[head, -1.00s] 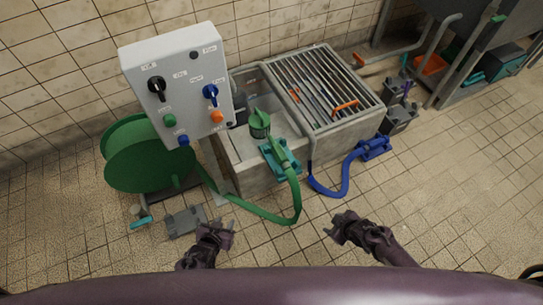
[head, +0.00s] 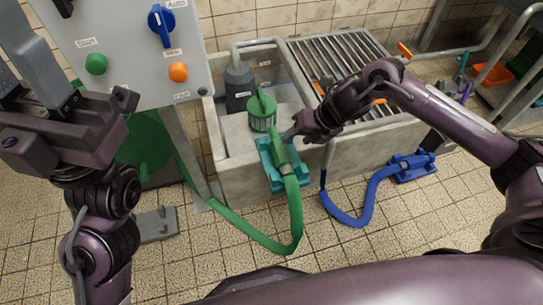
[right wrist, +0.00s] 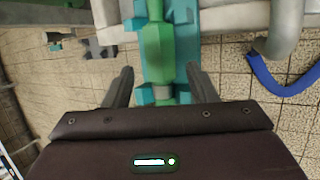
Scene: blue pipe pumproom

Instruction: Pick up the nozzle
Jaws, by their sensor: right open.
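The green nozzle (head: 281,156) sits in a teal holder (head: 265,157) on the front wall of the concrete basin, with the green hose (head: 297,215) hanging from its lower end. My right gripper (head: 292,134) is close beside the nozzle's right side in the head view. In the right wrist view the nozzle (right wrist: 157,45) runs between the two open fingers (right wrist: 160,80), with a gap to each finger. My left gripper (head: 30,60) is raised at the left, in front of the control panel. Its fingertips are cut off by the frame edge.
The control panel (head: 125,60) with knobs stands at the left, near my left arm. A green strainer-like part (head: 262,113) and a grey bottle (head: 239,88) are in the basin (head: 235,140).

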